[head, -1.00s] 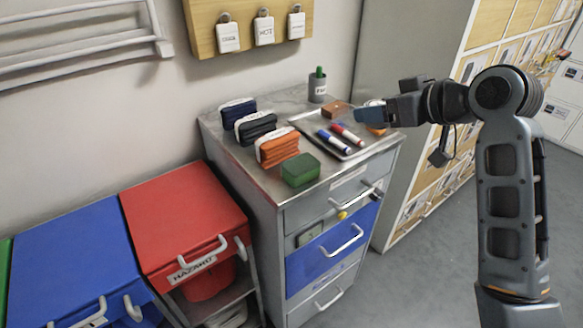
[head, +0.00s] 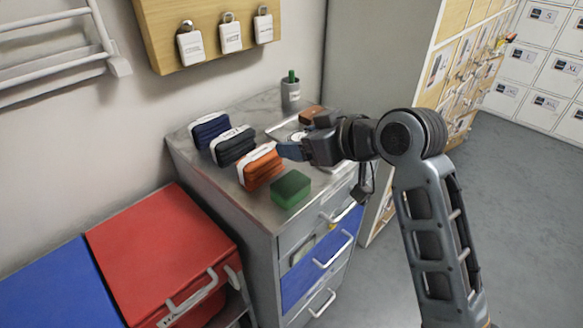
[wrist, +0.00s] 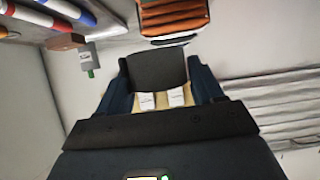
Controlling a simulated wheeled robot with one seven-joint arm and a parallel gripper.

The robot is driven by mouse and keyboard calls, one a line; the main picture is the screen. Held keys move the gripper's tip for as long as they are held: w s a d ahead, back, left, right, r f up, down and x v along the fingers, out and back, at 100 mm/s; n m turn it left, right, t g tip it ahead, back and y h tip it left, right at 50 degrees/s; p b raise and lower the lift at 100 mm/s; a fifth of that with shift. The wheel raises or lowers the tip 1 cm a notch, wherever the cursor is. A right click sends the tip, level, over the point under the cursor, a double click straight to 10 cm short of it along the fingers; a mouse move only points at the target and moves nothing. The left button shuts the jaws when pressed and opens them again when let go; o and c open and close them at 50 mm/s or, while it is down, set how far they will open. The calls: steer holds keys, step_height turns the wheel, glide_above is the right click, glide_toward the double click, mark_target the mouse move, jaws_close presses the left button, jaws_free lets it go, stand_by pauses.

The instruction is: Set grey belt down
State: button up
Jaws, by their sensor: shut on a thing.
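My gripper (head: 288,150) reaches in from the right, above the cabinet top and close to the right of the orange folded bundle. In the wrist view my gripper (wrist: 160,88) has its two dark blue fingers shut on a dark grey piece, which I take to be the grey belt (wrist: 155,68). It sits between the fingers, apart from the orange bundle (wrist: 172,15). In the head view the held piece cannot be made out behind the fingers. The metal cabinet top (head: 225,195) lies below.
Navy (head: 208,130), dark (head: 233,147) and orange (head: 262,168) bundles stand in a row. A green box (head: 291,190) is at the front edge. The tray (head: 285,131) is partly hidden by my arm. A grey cup (head: 291,95) stands behind. A red-lidded bin (head: 160,250) is left.

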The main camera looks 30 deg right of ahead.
mark_target(292, 184)
steer(key=shift+s+a+f, duration=0.25)
steer(key=shift+a+f, duration=0.15)
steer(key=shift+a, duration=0.25)
steer(key=shift+s+a+f, duration=0.2)
steer(key=shift+a+f, duration=0.2)
steer(key=shift+a, duration=0.2)
steer(key=shift+f+p, duration=0.3)
steer(key=shift+f, duration=1.7)
steer(key=o, duration=1.2)
steer(key=shift+f, duration=0.1)
steer(key=shift+c, duration=0.2)
steer(key=b+v, duration=0.1)
steer(key=v, duration=1.1)
steer(key=shift+a, duration=0.15)
